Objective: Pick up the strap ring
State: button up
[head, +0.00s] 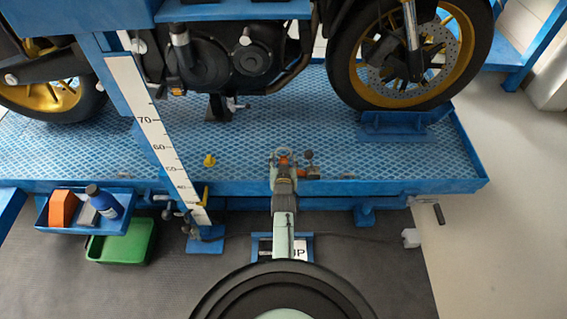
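My gripper (282,155) is over the blue patterned deck of the lift, near its front edge. Its fingers are small in the view, and I cannot tell whether they are open or shut. A small orange patch shows at the fingers. I cannot tell whether it is part of the strap ring. Just right of the gripper is a small dark and orange-brown item (311,165) on the deck. It is too small to identify surely as the strap ring.
A motorcycle wheel (345,65) stands in a blue chock (405,122) at the right. A small yellow piece (210,161) lies left of the gripper. An upright scale (150,125) rises farther left. A blue tray (42,221) and green bin (122,246) are at lower left.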

grip_shut()
dwell(0.5)
jog(key=shift+r, duration=0.1)
